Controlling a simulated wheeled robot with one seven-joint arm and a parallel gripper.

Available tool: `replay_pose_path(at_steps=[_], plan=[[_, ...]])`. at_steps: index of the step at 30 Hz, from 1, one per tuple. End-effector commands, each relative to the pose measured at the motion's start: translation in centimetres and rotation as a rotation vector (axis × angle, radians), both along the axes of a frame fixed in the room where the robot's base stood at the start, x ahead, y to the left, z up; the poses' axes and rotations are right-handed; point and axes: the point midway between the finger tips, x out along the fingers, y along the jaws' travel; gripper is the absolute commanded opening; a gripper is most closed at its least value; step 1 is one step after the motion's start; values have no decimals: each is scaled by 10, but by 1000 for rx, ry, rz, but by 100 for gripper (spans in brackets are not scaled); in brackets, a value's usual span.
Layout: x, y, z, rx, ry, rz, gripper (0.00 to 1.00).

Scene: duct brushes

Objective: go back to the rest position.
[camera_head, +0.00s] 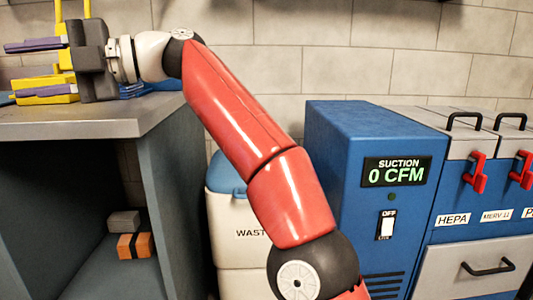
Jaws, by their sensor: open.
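My gripper (22,68) is at the upper left, above the grey bench top (95,122). Its dark body points left. Two purple-grey fingers stand well apart, one above the other, so it is open. Nothing is clearly held between them. A yellow item (40,84) shows around the lower finger and in the gap; I cannot tell whether they touch. My red arm stretches from the lower middle up to the gripper.
Blue objects (145,88) lie behind the gripper on the bench. A grey block and an orange-black block (135,246) sit on the shelf below. A white waste bin (230,215), a blue suction unit (330,130) and a filter cabinet (480,225) stand to the right.

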Motion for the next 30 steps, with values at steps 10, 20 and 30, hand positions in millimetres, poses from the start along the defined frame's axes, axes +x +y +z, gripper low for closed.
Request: replay_pose_path(at_steps=[10,20,30], plan=[[-10,0,-35,-279,118,-164,43],[12,-57,-121,-676,434,-664,43],[34,-269,-247,-742,1121,-1582,43]])
